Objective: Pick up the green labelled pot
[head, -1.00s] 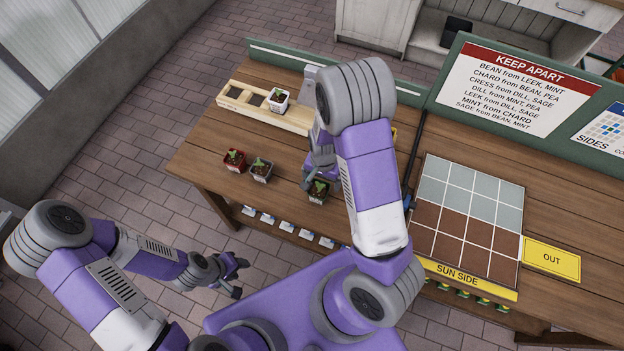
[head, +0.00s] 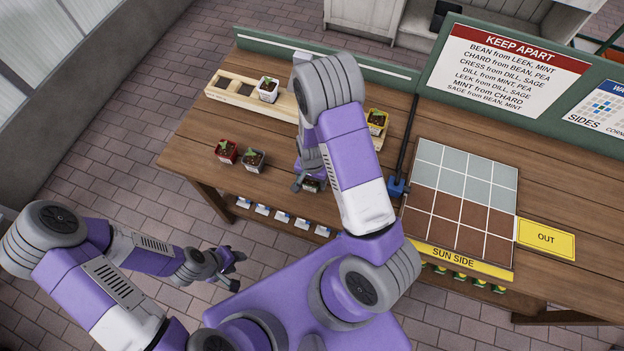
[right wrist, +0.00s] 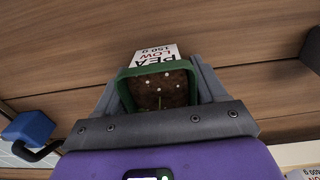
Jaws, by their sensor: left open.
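The green pot (right wrist: 127,98) shows in the right wrist view, holding dark soil with white specks and a thin stem. Its white label (right wrist: 156,58) reads PEA, LOW, 150 g. My right gripper (right wrist: 160,85) has one finger against each side of the pot and looks shut on it. In the head view my right gripper (head: 310,178) is low at the table's front edge and hides most of the pot. Whether the pot touches the table cannot be told. My left gripper (head: 226,266) is open and empty, off the table's front left.
A red pot (head: 227,152) and a grey pot (head: 254,160) stand left of my right gripper. A wooden rack (head: 228,98) behind holds a white pot (head: 268,90). A yellow pot (head: 377,122), a blue-ended tool (head: 397,187) and the grid tray (head: 430,228) are to the right.

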